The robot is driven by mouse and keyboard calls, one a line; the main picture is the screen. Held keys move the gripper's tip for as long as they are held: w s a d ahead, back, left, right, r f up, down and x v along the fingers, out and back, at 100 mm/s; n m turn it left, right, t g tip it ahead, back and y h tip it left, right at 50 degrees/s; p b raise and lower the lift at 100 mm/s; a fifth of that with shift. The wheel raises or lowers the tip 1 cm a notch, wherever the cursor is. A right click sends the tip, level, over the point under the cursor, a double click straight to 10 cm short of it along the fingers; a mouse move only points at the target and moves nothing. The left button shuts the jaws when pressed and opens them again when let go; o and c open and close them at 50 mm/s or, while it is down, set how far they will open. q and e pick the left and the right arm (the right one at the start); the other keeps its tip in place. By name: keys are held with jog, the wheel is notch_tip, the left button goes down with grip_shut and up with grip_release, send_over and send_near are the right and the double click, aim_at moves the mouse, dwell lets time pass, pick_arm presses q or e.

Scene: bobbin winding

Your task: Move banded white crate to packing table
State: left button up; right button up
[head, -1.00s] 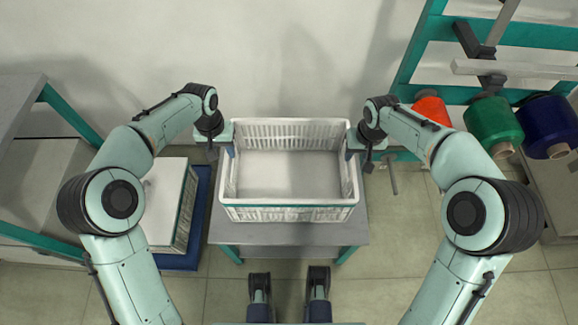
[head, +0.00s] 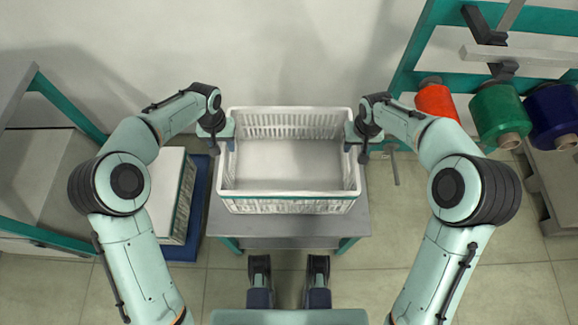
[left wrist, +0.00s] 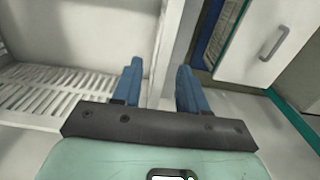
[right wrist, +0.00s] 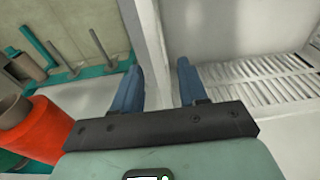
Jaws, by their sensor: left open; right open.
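The white crate (head: 287,206) with a teal band stands upright on a small grey table (head: 290,236) against the wall, in the middle of the head view. It looks empty inside. My left gripper (head: 226,146) is at the crate's left wall, open. In the left wrist view its blue fingers (left wrist: 160,78) stand on either side of the crate's wall rim. My right gripper (head: 355,147) is at the right wall, open. In the right wrist view its fingers (right wrist: 159,80) also straddle the rim. I cannot tell whether the fingers touch the wall.
Another white box with a teal band (head: 167,193) sits on a blue base (head: 197,205) at left, beside a grey shelf unit (head: 45,165). At right a teal rack holds orange (head: 433,100), green (head: 497,112) and blue (head: 552,115) spools.

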aim_at(227, 154)
pick_arm(q)
notch_tip(227, 154, down, 6)
jog(key=shift+f, duration=0.15)
pick_arm(e)
jog(key=f, duration=0.6)
jog(key=shift+w+f, duration=0.15)
jog(key=shift+w, duration=0.25)
pick_arm(q)
grip_shut()
pick_arm(e)
grip_shut()
dwell(0.3)
